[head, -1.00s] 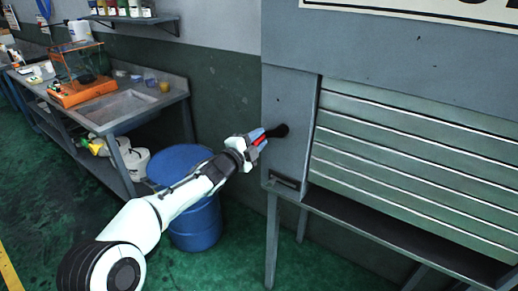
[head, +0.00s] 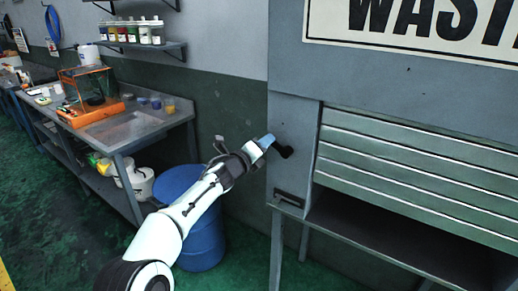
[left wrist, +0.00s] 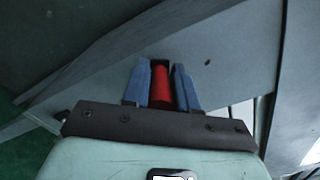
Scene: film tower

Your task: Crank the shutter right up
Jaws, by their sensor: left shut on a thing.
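The grey slatted shutter (head: 410,175) hangs in the cabinet front on the right of the head view. It is partly raised, with a dark opening (head: 390,225) under its lower edge. My left gripper (head: 267,142) is at the left post of the cabinet, shut on the crank's handle. The handle's red grip (left wrist: 160,86) shows between the two blue fingers in the left wrist view. The black end of the crank (head: 284,150) meets the post just right of the fingers. My right gripper is not in view.
A blue drum (head: 200,235) stands beside my left arm. A metal workbench (head: 125,135) with an orange-framed box (head: 92,98) is at the left, under a shelf of jars (head: 135,40). A slotted plate (head: 290,197) is low on the cabinet post. Green floor is clear at left.

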